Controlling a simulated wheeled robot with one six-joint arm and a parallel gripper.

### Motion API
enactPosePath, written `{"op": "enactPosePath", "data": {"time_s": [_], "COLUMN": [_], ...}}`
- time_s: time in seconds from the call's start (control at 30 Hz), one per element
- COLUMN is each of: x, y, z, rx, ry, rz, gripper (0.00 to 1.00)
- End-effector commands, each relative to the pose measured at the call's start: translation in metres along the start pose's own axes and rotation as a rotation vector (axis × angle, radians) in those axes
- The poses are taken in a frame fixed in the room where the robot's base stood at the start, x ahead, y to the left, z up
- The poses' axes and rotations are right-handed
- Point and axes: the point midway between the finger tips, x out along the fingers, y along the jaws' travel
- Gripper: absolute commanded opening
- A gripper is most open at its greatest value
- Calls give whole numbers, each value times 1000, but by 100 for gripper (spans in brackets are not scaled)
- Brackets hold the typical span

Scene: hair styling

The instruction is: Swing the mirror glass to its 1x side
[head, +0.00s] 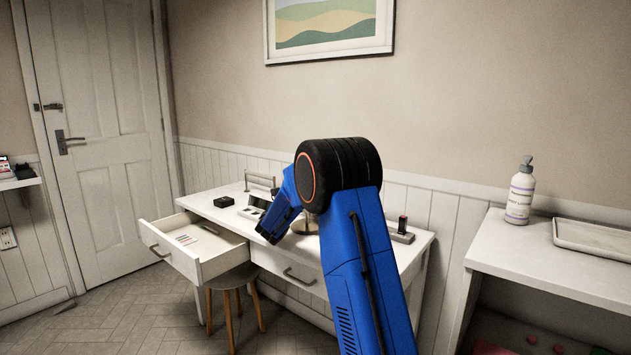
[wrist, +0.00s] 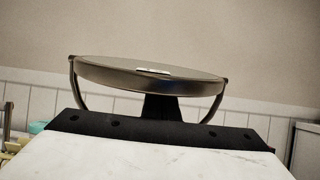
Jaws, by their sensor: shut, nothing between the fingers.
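The mirror glass (wrist: 120,74) shows in the wrist view as a round disc with a metal rim, tipped almost flat and seen nearly edge-on. It hangs between the two arms of a U-shaped yoke (wrist: 219,104). A small pale mark (wrist: 153,71) lies on its rim or face; I cannot read it, so I cannot tell which side this is. My gripper (wrist: 162,107) is shut and empty, just below the rim's near middle; I cannot tell whether it touches. In the head view my arm hides the glass; only part of the mirror's stand (head: 306,226) shows.
The white dressing table (head: 408,253) holds a black box (head: 224,202) and other small items. A bottle (head: 521,192) and a tray (head: 595,238) stand on the right cabinet.

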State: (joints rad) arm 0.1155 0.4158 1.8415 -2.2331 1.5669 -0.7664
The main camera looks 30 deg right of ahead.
Motion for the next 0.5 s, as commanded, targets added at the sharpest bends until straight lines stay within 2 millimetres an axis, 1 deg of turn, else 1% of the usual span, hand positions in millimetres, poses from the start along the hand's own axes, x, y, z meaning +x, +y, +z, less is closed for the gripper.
{"op": "enactPosePath", "data": {"time_s": [0.2, 0.5], "x": [2, 2], "y": [-1, 0], "z": [1, 2], "rx": [1, 2], "ry": [-56, -72], "rz": [-1, 1], "gripper": [0, 0]}}
